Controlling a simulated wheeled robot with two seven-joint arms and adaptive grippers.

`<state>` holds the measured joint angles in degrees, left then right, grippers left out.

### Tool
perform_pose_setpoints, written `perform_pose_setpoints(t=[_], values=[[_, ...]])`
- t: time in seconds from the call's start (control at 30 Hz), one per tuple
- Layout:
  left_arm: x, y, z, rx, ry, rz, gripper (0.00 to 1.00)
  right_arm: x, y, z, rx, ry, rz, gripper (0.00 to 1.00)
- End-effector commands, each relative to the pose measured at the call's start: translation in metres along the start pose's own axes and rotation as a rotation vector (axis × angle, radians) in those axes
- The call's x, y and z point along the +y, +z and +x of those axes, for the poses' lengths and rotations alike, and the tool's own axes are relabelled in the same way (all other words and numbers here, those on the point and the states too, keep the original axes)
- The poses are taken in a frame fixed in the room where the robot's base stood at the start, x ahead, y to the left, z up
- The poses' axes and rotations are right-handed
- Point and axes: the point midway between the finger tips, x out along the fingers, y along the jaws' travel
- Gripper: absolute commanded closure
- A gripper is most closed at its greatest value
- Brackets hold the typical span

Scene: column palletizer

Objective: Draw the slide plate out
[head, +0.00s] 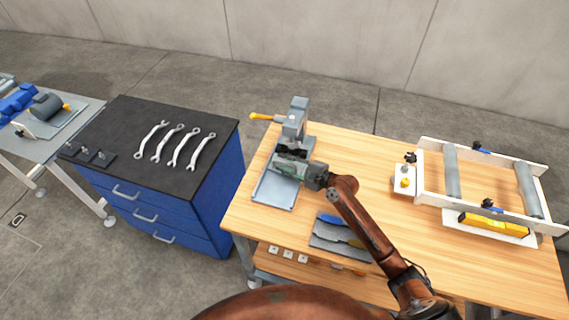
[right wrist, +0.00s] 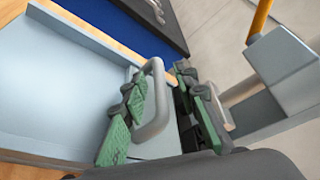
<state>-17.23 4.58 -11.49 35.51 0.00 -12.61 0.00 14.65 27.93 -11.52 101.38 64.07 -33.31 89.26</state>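A pale blue-grey flat plate with raised edges (head: 275,193) lies on the wooden bench in front of a grey upright press-like fixture (head: 297,112). The plate also fills the left of the right wrist view (right wrist: 55,85). A grey loop handle (right wrist: 157,103) stands beside the plate's edge; what it is fixed to is partly hidden. My right gripper (head: 290,168) is at the foot of the fixture, over the plate's far end. In the right wrist view its green-padded fingers (right wrist: 165,100) are apart, one on each side of the handle, with a visible gap on the right. My left gripper is out of view.
The fixture has a yellow-handled lever (head: 262,116) on its left. A grey mat with tools (head: 340,238) lies right of the plate. A white roller frame (head: 485,190) stands at the right. A blue cabinet with wrenches (head: 150,150) stands left, across a gap.

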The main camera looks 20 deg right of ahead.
Motion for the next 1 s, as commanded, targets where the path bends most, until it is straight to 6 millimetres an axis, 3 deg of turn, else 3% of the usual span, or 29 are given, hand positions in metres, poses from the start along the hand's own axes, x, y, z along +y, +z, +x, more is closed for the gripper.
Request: perform_pose_setpoints(t=[0.13, 0.53, 1.0], values=[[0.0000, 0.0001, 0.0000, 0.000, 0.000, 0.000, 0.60, 0.0000, 0.0000, -0.0002, 0.000, 0.000, 0.000, 0.73], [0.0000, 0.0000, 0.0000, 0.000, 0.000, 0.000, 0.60, 0.0001, -0.0002, -0.0006, 0.000, 0.000, 0.000, 1.00], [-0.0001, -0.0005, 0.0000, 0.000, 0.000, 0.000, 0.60, 0.0000, -0.0004, -0.0007, 0.001, 0.001, -0.002, 1.00]])
